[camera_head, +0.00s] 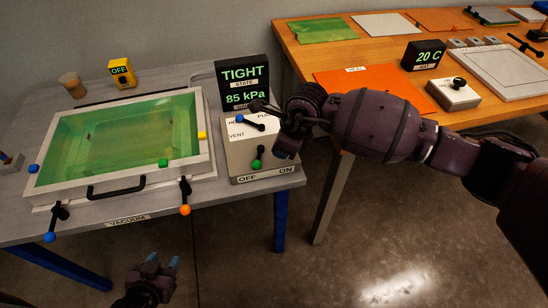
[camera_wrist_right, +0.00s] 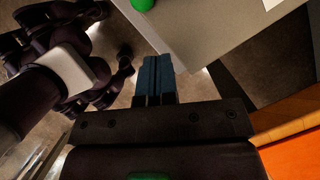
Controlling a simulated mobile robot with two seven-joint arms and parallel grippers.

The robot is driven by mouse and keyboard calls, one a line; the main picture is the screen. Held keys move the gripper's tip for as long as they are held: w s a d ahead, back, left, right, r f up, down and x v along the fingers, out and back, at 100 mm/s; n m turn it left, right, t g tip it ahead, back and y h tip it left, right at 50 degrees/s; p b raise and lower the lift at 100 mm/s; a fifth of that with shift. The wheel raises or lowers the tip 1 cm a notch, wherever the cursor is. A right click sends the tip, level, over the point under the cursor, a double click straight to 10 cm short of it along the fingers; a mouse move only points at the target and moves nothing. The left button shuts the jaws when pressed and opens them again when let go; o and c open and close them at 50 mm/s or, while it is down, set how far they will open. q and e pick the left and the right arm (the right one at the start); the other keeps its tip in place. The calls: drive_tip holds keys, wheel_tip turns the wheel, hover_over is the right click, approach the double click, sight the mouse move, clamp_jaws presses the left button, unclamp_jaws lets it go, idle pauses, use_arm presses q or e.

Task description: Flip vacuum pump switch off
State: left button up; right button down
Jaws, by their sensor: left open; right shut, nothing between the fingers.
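The pump control panel (camera_head: 262,170) is a grey box with OFF and ON printed along its front edge. A black lever with a green ball (camera_head: 256,164) stands above these labels; I cannot tell clearly which way it is set. In the right wrist view a green ball (camera_wrist_right: 143,4) is cut by the top edge. My right gripper (camera_head: 286,150) is over the panel's right side, right of the green lever and apparently apart from it. Its fingers (camera_wrist_right: 153,75) are shut and empty. My left gripper (camera_head: 161,262) is open and empty below the table's front edge.
A blue-balled lever (camera_head: 239,118) sits by VENT on the panel. Behind it a display (camera_head: 243,85) reads TIGHT, 85 kPa. The green bath tray (camera_head: 120,185) with levers stands left. A yellow OFF box (camera_head: 122,73) is behind. An orange table (camera_head: 330,50) is right.

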drive_tip(key=v, duration=0.6)
drive_tip(key=shift+w+r, duration=0.15)
drive_tip(key=shift+r, duration=0.25)
